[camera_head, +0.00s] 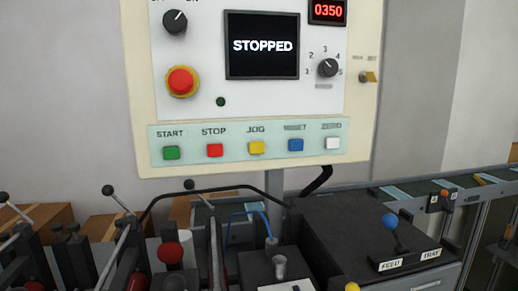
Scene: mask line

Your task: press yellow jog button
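The yellow jog button (256,147) sits in the middle of a pale green button strip (315,126) at the bottom of a control panel (358,110). The label JOG stands above it. The red stop button (214,150) is to its left and the blue button (295,145) to its right. A green start button (171,152) and a white button (333,143) are at the strip's ends. Nothing covers the jog button. My gripper cannot be made out in this view.
The panel's screen (262,45) reads STOPPED. A red emergency knob (181,81) is on the panel. Below stand black machinery, a red-knobbed lever (171,252) and a blue-knobbed lever (390,222). A conveyor (470,182) runs at the right. The space before the strip looks clear.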

